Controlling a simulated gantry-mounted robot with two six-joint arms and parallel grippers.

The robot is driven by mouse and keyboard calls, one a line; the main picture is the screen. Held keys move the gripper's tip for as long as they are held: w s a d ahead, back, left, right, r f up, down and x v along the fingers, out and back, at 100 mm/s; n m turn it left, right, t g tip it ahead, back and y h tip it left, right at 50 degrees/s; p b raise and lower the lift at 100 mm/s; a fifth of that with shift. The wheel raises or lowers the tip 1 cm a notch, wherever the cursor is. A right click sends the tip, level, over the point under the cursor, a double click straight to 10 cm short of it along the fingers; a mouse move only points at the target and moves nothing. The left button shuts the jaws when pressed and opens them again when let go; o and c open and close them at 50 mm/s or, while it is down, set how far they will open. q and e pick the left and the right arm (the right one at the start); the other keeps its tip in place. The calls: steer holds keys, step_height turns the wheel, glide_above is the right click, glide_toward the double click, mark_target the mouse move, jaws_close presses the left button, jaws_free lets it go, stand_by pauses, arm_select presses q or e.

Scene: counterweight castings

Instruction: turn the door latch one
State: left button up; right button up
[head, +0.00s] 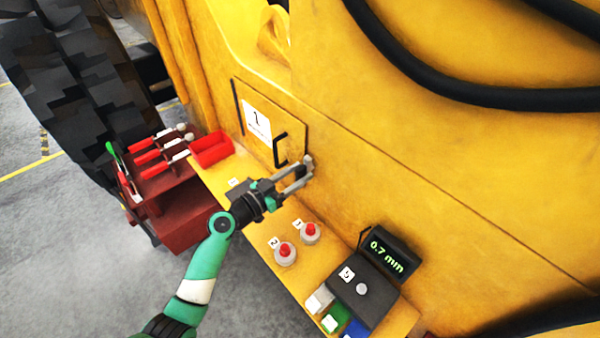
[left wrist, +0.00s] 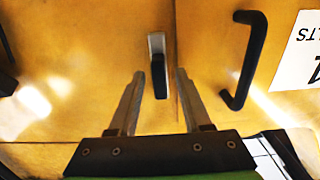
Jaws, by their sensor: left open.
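The yellow door (head: 262,115) marked "1" sits shut-looking in the yellow machine side, with a black bar handle (head: 279,150). In the left wrist view the handle (left wrist: 245,60) is right of the door latch. The door latch (left wrist: 158,75) is a black lever on a pale metal plate, pointing down in that view, beside the door's seam. My left gripper (head: 304,170) is open at the door's lower right corner. In the left wrist view its two fingers (left wrist: 157,88) are on either side of the latch lever, apart from it. My right gripper is not in view.
A red tool rack (head: 165,160) stands left. Black hoses (head: 440,92) cross the upper right.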

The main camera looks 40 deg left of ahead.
arm_select(q)
steer(key=shift+w, duration=0.45)
jaws_close()
